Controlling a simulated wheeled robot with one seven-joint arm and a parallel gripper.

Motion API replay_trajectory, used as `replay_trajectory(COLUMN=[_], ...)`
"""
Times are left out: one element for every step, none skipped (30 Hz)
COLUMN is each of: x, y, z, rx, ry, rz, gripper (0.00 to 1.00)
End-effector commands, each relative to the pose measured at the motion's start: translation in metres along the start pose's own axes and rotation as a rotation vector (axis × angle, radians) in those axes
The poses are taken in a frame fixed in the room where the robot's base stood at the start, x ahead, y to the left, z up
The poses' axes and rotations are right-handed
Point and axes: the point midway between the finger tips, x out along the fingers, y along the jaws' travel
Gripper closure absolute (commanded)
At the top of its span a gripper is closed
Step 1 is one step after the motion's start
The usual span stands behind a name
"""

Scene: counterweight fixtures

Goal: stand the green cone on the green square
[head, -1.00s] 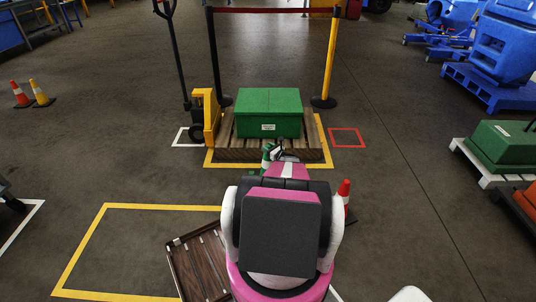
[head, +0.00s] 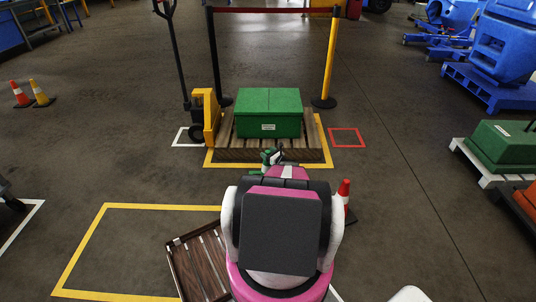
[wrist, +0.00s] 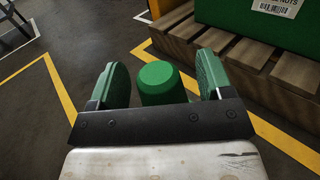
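The green cone (wrist: 160,82) shows in the wrist view as a rounded green top between my two green-padded fingers. Its lower part is hidden. In the head view only a bit of green shows by my gripper (head: 271,157), in front of the yellow-framed pallet; cone and fingertips are hard to tell apart there. My gripper (wrist: 161,84) is open around the cone in the wrist view, with a narrow gap on each side. I do not see a green square in either view.
A green box (head: 269,113) sits on a wooden pallet (head: 236,154) just beyond my gripper, with a yellow pallet jack (head: 211,115) at its left. A red square (head: 347,138) lies to its right. A red cone (head: 344,190) stands right of my arm. Open floor lies further right.

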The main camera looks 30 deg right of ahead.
Motion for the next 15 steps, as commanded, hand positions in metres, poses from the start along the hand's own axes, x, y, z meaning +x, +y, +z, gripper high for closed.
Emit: replay_trajectory(x=[0.0,0.0,0.0,0.0,-0.001,-0.004,-0.007,-0.011,-0.016,-0.021,-0.027,-0.035,-0.041,-0.047,-0.056], y=[0.0,0.0,0.0,0.0,0.0,0.0,0.0,0.001,0.001,0.001,0.001,0.001,0.001,0.001,0.001], z=[0.0,0.0,0.001,0.002,0.003,0.003,0.003,0.003,0.003,0.003,0.003,0.003,0.003,0.004,0.004], rx=[0.0,0.0,0.0,0.0,0.0,0.0,0.0,0.001,0.001,0.001,0.001,0.001,0.0,0.0,0.0], ry=[0.0,0.0,0.0,0.0,0.0,0.0,0.0,0.0,0.0,0.0,0.0,0.0,0.0,0.001,0.0], rz=[0.0,0.0,0.0,0.0,0.0,-0.001,-0.001,-0.001,-0.002,-0.002,-0.002,-0.002,-0.002,-0.002,-0.002], gripper=[0.27,0.27,0.27,0.27,0.27,0.27,0.27,0.27,0.27,0.27,0.27,0.27,0.27,0.27,0.27])
